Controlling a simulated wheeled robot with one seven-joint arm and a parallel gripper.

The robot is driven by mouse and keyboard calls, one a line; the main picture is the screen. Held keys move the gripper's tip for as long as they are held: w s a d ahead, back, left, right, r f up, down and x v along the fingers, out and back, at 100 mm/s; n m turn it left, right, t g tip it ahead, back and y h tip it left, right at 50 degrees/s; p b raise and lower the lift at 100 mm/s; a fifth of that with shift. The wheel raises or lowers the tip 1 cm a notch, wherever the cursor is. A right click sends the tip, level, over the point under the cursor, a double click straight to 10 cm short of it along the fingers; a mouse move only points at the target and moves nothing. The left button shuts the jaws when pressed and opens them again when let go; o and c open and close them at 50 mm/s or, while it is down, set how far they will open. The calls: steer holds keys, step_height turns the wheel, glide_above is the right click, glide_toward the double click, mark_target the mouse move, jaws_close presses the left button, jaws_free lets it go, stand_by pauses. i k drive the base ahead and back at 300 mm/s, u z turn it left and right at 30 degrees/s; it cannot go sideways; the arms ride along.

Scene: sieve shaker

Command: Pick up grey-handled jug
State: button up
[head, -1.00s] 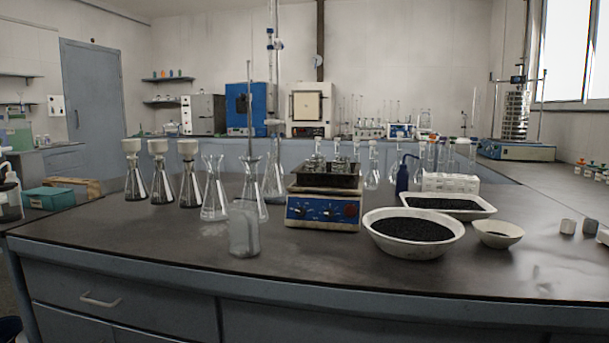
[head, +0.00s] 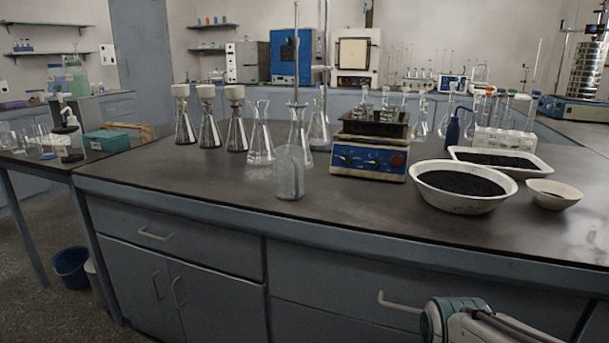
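I cannot make out a grey-handled jug for certain in the head view. A clear vessel with a dark top and a white spout (head: 68,134) stands on the side table at the left, but its handle is too small to tell. A clear, squat glass bottle (head: 290,174) stands near the front edge of the main bench. Part of my white and teal arm shows at the bottom right, below the bench top. My gripper's fingers are not in view.
The dark main bench (head: 200,180) holds several flasks, a blue-fronted hotplate (head: 370,160), a white bowl of black grains (head: 463,205) and a small bowl (head: 553,198). A blue bucket (head: 70,267) stands on the floor, left. Floor before the side table looks clear.

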mark_target(288, 161)
steer(key=u, duration=2.3)
steer(key=i, duration=1.95)
steer(key=z, duration=2.2)
